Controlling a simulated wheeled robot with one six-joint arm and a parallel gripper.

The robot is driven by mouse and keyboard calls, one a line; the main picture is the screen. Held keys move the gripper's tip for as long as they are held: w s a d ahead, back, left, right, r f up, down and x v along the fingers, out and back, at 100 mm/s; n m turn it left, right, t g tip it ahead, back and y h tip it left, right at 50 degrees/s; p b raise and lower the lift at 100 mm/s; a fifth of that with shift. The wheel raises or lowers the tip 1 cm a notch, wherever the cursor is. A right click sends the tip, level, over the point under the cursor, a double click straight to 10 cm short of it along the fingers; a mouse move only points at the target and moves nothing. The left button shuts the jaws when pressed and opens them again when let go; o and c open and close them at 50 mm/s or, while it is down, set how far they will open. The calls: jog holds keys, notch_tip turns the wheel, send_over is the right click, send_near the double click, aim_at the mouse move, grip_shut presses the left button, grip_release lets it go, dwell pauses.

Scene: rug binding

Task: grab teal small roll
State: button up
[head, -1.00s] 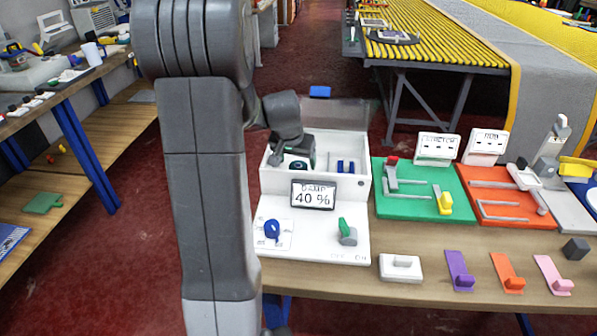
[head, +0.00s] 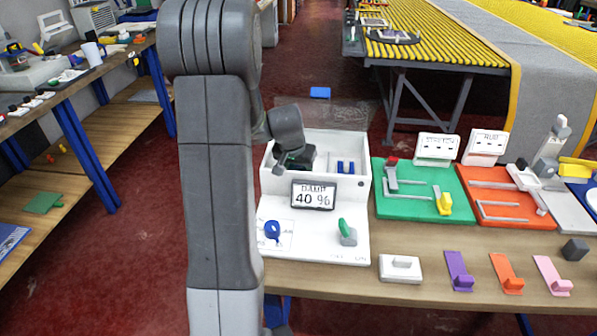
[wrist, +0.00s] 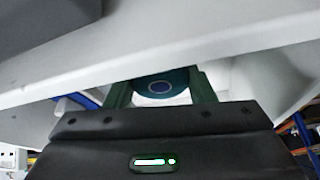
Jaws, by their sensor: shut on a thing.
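The teal small roll (wrist: 160,84) shows in the wrist view with its round end and pale ring facing the camera. It sits between the two dark green fingers of my gripper (wrist: 162,90), which are shut on it. In the head view my gripper (head: 295,160) is at the left part of the white open-topped box (head: 330,181), near its front wall. The roll is hidden there behind the gripper. Whether it touches the box floor cannot be told.
A display (head: 313,195) reading 40 % is on the box front. A blue knob (head: 272,231) and a green lever (head: 345,228) are before it. Blue pieces (head: 345,167) stand in the box's right part. Green (head: 410,215) and orange (head: 505,215) boards lie right.

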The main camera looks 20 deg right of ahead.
jog(key=shift+r, duration=0.1)
notch_tip(320, 180, up, 2)
jog(key=shift+r, duration=0.15)
jog(key=shift+s+a+t+h+b, duration=0.2)
jog(key=shift+t+h+b, duration=0.15)
jog(key=shift+b, duration=0.5)
jog(key=b, duration=0.2)
jog(key=t+h+b, duration=0.1)
jog(key=b, duration=0.2)
jog(key=shift+s+a+f+t+h, duration=0.2)
jog(key=shift+s+t+h, duration=0.05)
